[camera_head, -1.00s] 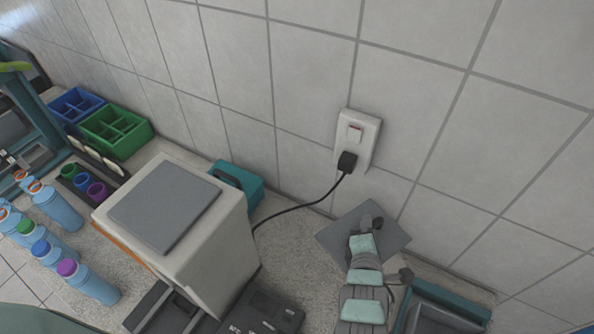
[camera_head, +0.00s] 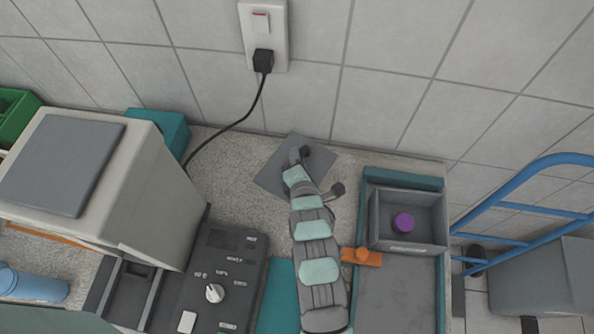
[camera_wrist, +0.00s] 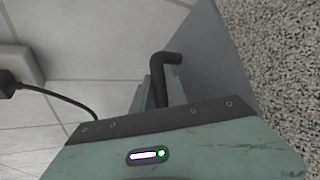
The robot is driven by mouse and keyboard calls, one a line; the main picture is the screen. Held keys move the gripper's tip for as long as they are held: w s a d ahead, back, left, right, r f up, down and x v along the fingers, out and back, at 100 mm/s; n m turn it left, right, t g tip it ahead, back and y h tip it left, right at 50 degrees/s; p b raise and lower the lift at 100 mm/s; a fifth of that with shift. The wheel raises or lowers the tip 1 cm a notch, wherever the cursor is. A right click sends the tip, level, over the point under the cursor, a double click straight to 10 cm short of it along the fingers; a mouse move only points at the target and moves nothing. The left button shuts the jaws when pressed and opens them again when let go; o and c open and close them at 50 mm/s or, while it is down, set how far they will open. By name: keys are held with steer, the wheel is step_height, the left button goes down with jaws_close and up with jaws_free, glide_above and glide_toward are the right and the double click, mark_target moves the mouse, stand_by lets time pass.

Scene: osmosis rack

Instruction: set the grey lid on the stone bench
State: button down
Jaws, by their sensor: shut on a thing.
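The grey lid (camera_head: 272,178) is a flat square plate near the tiled wall, partly hidden under the end of my arm in the head view. My gripper (camera_head: 318,171) is shut on it. In the wrist view the lid (camera_wrist: 222,75) is a grey panel at upper right, beside a dark bent finger of my gripper (camera_wrist: 165,68). The speckled stone bench (camera_head: 228,152) shows around the lid and fills the right of the wrist view (camera_wrist: 285,70). I cannot tell whether the lid touches the bench.
A pale box with a grey top (camera_head: 62,165) stands left, beside a dark control panel (camera_head: 225,275). A black cable (camera_head: 225,130) runs from the wall socket (camera_head: 263,30) to the bench. A teal-edged tray (camera_head: 405,280) holding a grey bin (camera_head: 408,235) lies right. Bare bench lies left of the lid.

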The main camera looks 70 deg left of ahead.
steer(key=shift+f, duration=3)
steer(key=shift+f+b, duration=0.2)
steer(key=shift+b, duration=0.2)
steer(key=c, duration=1.3)
jaws_free()
steer(key=shift+r, duration=0.1)
steer(key=shift+r+p, duration=0.15)
steer(key=shift+p, duration=0.2)
steer(key=p+v, duration=0.3)
steer(key=v, duration=0.6)
steer(key=shift+d+r, duration=0.3)
steer(key=shift+p+v, duration=0.95)
steer(key=shift+v, duration=0.15)
steer(key=shift+f, duration=0.15)
